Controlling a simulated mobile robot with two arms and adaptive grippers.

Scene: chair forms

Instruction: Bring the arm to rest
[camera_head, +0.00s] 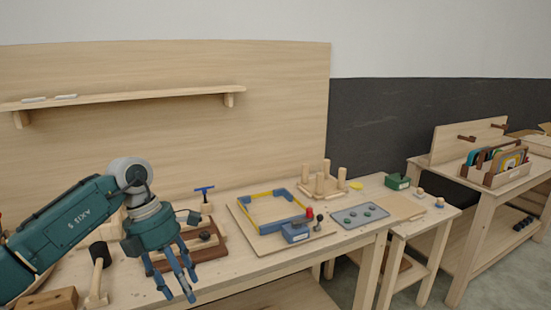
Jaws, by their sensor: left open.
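My left arm comes in from the left of the head view. Its gripper (176,285) points down near the front edge of the wooden workbench (235,262). The fingers are apart, and I see nothing between them. A dark brown wooden base (207,249) with dark round parts lies just behind and to the right of the gripper. I cannot tell whether the fingers touch the bench. My right gripper does not show.
A mallet (99,270) stands left of the gripper. A yellow-and-blue frame (270,195) on a board, a blue box (295,233) and a grey plate (360,215) lie to the right. A shelf (130,94) is above. A rack (497,172) stands far right.

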